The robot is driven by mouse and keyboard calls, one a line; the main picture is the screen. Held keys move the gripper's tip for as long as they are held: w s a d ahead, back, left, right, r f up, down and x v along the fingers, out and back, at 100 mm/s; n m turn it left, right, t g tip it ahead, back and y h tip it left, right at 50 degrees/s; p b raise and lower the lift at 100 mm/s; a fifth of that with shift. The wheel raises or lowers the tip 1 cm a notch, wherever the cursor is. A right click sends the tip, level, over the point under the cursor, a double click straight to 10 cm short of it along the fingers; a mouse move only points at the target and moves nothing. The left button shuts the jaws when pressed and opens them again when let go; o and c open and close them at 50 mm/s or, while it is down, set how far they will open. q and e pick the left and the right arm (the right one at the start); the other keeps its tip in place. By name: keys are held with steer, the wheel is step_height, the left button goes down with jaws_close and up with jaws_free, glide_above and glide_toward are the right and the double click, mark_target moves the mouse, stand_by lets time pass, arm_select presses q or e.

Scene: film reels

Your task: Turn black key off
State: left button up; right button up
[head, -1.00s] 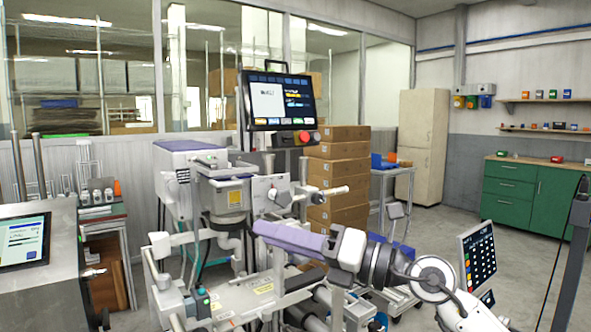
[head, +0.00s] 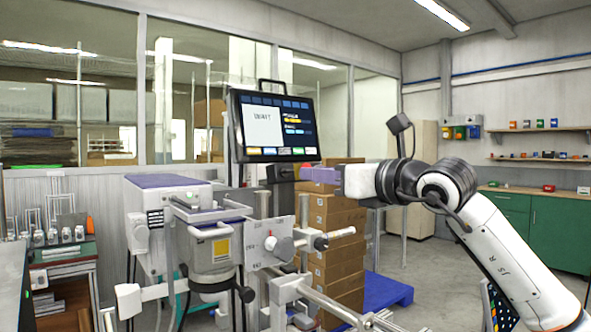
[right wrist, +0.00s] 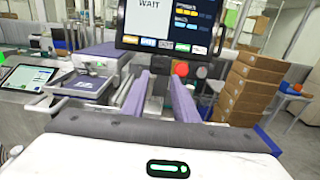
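The machine's monitor (head: 275,125) has a dark control box (head: 281,172) under it. In the right wrist view the monitor (right wrist: 170,22) reads "WAIT", and a round red button (right wrist: 181,69) shows on the box below it. A small dark knob (right wrist: 201,72) sits right of the button; I cannot tell if it is the black key or how it is turned. My right gripper (head: 303,174) is raised beside the box, its purple fingers pointing left. In the wrist view the gripper (right wrist: 156,76) is open, with nothing visible between the fingers. My left gripper is out of view.
Stacked cardboard boxes (head: 337,245) stand behind the machine. A bracket with a metal rod (head: 322,241) juts out below my right gripper. A second screen (right wrist: 28,78) is at the left. Open floor lies at the right, near the green cabinet (head: 560,230).

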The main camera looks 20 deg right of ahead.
mark_target(291, 171)
steer(key=p+x, duration=0.1)
steer(key=x, duration=0.5)
steer(key=shift+p, duration=0.3)
steer(key=shift+w+a, duration=0.2)
steer(key=shift+w, duration=0.45)
jaws_close()
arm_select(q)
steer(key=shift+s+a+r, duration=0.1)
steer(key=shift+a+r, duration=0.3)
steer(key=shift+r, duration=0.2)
